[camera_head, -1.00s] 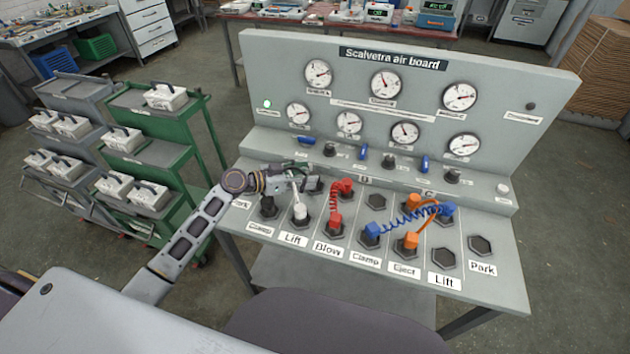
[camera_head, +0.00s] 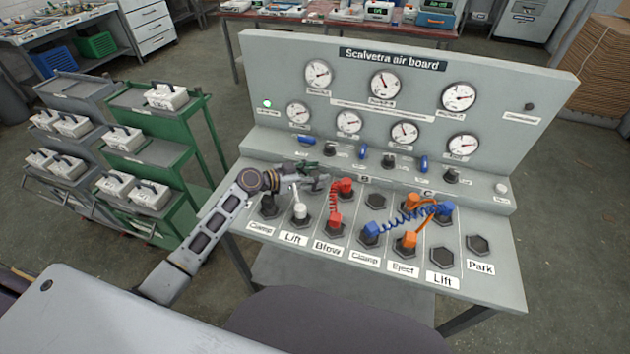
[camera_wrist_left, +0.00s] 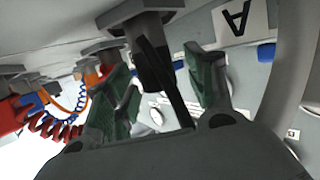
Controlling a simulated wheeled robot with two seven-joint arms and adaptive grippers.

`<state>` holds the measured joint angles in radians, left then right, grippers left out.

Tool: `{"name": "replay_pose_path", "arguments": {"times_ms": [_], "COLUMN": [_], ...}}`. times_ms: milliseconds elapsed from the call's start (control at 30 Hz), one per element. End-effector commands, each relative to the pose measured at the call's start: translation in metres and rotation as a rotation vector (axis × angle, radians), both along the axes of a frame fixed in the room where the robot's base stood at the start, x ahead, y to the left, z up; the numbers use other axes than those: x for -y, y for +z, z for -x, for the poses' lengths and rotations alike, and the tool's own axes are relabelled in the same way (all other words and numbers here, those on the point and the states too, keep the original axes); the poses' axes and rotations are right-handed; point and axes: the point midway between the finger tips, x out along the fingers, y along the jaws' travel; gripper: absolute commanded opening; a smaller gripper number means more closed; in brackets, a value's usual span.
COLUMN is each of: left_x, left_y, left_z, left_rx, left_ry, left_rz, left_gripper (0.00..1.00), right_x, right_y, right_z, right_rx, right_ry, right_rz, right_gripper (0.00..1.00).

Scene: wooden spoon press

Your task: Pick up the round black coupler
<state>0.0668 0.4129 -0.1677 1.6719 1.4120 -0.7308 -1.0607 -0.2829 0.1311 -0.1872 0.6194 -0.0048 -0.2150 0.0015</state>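A black coupler (camera_wrist_left: 150,62) hangs from its socket in the left wrist view, between the two green-padded fingers of my left gripper (camera_wrist_left: 160,90). The fingers are open, with a gap to the coupler on the right side; contact on the left is unclear. In the head view my left gripper (camera_head: 318,180) is over the upper socket row near label A and hides that coupler. Another black coupler (camera_head: 268,204) sits in the lower Clamp socket at the left; its shape is too small to tell. My right gripper is not in view.
A white coupler (camera_head: 300,211) stands close below my gripper. Red couplers (camera_head: 346,187) with a coiled hose are just right of it. Blue (camera_head: 370,232) and orange (camera_head: 408,240) couplers are farther right. The gauge panel (camera_head: 500,130) rises behind.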

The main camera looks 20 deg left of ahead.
Motion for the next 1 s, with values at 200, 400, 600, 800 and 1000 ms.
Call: {"name": "replay_pose_path", "arguments": {"times_ms": [200,400,600,800,1000], "left_x": [0.000,0.000,0.000,0.000,0.000], "left_y": [0.000,0.000,0.001,0.009,0.029], "left_z": [0.000,0.000,0.000,0.000,0.000], "left_rx": [0.000,0.001,0.001,0.003,0.005], "left_ry": [0.000,0.000,0.000,-0.001,-0.001], "left_rz": [0.000,0.001,0.001,0.000,-0.002], "left_gripper": [0.24,0.03,0.03,0.03,0.03], "right_x": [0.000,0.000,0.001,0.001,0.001], "right_y": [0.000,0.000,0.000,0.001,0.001], "right_z": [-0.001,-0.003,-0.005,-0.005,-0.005], "right_rx": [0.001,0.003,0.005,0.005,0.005], "right_ry": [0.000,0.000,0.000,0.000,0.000], "right_rz": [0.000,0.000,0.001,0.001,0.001], "right_gripper": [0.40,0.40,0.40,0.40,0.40]}}
